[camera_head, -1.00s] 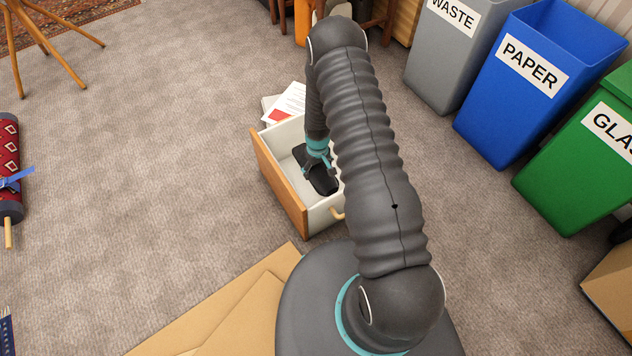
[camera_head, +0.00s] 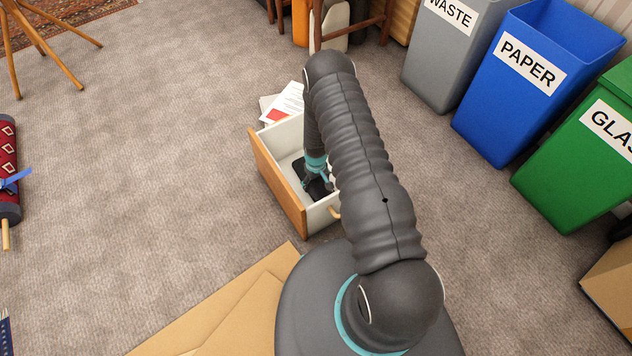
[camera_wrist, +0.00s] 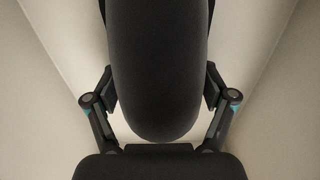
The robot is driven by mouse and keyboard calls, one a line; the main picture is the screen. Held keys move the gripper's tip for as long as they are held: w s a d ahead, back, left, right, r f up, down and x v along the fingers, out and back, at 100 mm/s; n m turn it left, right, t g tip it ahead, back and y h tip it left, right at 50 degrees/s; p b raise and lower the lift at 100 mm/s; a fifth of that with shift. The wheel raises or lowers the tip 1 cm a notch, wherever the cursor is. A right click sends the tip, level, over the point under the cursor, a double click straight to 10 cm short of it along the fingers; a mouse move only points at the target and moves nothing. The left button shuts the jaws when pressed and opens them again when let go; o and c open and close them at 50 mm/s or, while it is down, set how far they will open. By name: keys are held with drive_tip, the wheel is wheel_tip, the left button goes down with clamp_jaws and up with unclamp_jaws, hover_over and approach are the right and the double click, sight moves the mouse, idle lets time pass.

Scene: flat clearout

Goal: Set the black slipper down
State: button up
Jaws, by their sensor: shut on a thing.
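The black slipper (camera_head: 312,182) is inside a white-walled drawer (camera_head: 287,133) with a wooden front, in the head view. My gripper (camera_head: 317,184) is down inside the drawer, shut on the slipper. In the wrist view the slipper (camera_wrist: 158,75) fills the middle of the picture between the two fingers (camera_wrist: 160,100), with the pale drawer interior on both sides. My arm covers the drawer's right part. I cannot tell whether the slipper's underside touches the drawer floor.
Papers (camera_head: 285,103) lie behind the drawer. Grey (camera_head: 445,60), blue (camera_head: 520,90) and green (camera_head: 570,165) bins stand at the right. Flat cardboard (camera_head: 225,315) lies in front. A rolled rug (camera_head: 8,170) is at the left edge. The carpet left of the drawer is clear.

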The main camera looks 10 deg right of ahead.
drive_tip(key=shift+f, duration=0.1)
drive_tip(key=o, duration=1.2)
